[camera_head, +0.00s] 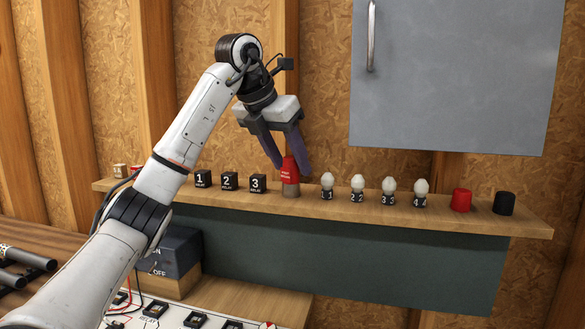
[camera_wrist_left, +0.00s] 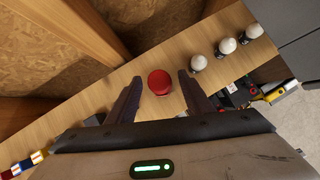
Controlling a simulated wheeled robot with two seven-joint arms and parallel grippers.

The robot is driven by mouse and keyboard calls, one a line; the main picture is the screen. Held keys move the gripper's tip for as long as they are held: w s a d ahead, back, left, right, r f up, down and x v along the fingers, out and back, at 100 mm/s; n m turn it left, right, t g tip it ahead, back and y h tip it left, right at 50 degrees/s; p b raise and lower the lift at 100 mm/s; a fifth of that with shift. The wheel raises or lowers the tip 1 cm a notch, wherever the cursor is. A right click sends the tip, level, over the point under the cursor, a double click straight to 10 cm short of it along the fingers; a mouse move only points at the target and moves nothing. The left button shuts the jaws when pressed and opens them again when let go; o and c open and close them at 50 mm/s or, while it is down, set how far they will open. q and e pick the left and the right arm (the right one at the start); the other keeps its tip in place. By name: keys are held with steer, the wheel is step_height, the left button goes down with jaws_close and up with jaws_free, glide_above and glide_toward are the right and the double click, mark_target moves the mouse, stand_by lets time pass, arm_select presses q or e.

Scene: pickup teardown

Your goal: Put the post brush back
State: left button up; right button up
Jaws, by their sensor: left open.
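The post brush (camera_head: 290,174), a red cone on a grey-brown lower part with small white lettering, stands upright on the wooden shelf (camera_head: 330,203). In the left wrist view the post brush (camera_wrist_left: 159,82) shows as a round red top. My left gripper (camera_head: 289,168) is open above the shelf, its fingers pointing down on either side of the brush. In the left wrist view the fingertips (camera_wrist_left: 158,80) flank the red top with gaps on both sides. My right gripper is in neither view.
Black relay blocks (camera_head: 229,182) numbered 1 to 3 stand left of the brush. Several numbered white bulbs (camera_head: 358,184) stand to its right, then a red cap (camera_head: 461,200) and a black cap (camera_head: 504,204). A grey cabinet (camera_head: 455,80) hangs above the right side.

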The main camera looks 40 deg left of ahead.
arm_select(q)
steer(key=p+v, duration=0.2)
steer(key=v, duration=0.7)
steer(key=shift+s+r+p, duration=0.15)
steer(key=shift+r+p, duration=0.1)
steer(key=shift+p, duration=0.15)
steer(key=shift+d, duration=0.1)
